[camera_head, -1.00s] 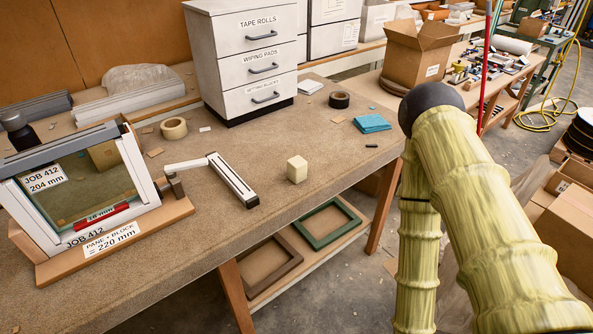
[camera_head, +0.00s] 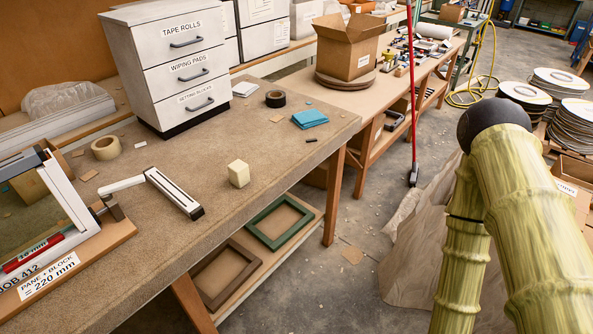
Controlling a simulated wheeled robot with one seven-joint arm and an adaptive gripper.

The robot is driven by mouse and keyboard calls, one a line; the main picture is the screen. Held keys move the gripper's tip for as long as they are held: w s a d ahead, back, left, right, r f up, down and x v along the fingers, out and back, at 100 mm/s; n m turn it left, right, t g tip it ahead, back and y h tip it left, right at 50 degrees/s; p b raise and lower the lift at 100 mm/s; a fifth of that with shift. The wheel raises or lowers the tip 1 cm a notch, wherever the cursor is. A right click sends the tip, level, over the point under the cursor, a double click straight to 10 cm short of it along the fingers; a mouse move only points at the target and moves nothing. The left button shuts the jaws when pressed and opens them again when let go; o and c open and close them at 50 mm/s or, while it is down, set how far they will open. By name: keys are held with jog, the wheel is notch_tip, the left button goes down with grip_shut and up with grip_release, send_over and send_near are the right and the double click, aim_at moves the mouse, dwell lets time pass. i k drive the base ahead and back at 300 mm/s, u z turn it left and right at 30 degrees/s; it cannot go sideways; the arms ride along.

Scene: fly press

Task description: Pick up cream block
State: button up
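The cream block (camera_head: 238,174) is a small pale cube standing on the brown workbench (camera_head: 185,235), near its front edge. It lies to the right of a white hinged arm that ends in a long white bar (camera_head: 174,193). A clear gap separates the block from the bar. My arm shows at the right as thick greenish-yellow links with a dark round joint, over the floor and well away from the block. My gripper is not in view. Nothing covers the block.
A drawer cabinet (camera_head: 165,65) stands at the back of the bench. Tape rolls (camera_head: 106,148) and blue cloths (camera_head: 310,119) lie on top. Frames (camera_head: 279,223) lie on a shelf below. A red-handled broom (camera_head: 414,110) stands right of the bench. Bench space around the block is clear.

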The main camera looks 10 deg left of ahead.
aim_at(238, 170)
jog(key=z, duration=1.6)
jog(key=k, duration=0.95)
jog(key=u, duration=1.9)
jog(key=i, duration=0.5)
jog(key=z, duration=0.05)
